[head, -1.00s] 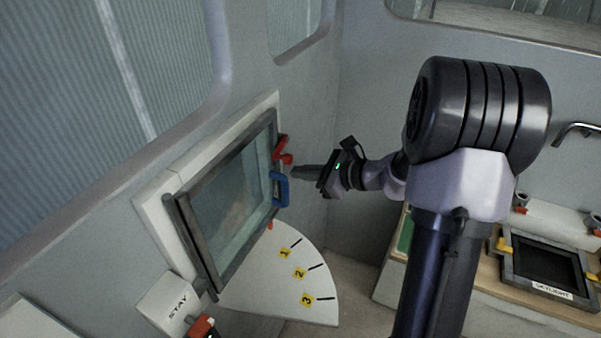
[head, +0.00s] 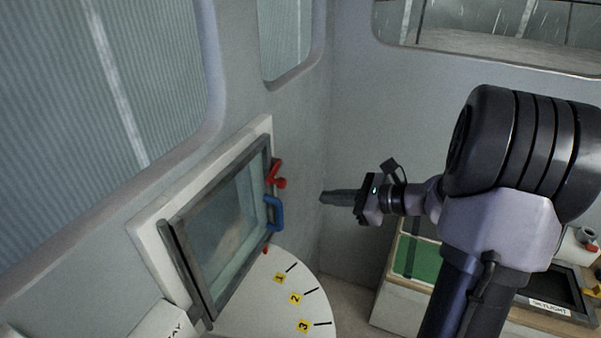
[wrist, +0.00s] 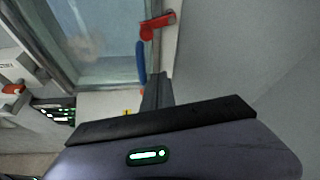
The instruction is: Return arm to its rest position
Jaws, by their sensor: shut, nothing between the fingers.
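My gripper (head: 325,198) is shut and empty, held in the air to the right of the framed window hatch (head: 185,262). A clear gap shows between its fingertips and the blue handle (head: 273,213) in the head view. The red lever (head: 279,182) sits on the hatch's right side, just above the blue handle. In the wrist view my gripper's fingers (wrist: 156,84) point toward the hatch, overlapping the lower end of the blue handle (wrist: 141,62). The red lever (wrist: 157,25) shows above them. My arm reaches in from the right.
A white quadrant plate (head: 265,305) with yellow tags 1, 2 and 3 juts out below the hatch. A bench with a green panel (head: 415,259) and a dark framed skylight panel (head: 560,283) stands at the lower right. The space before the corner walls is free.

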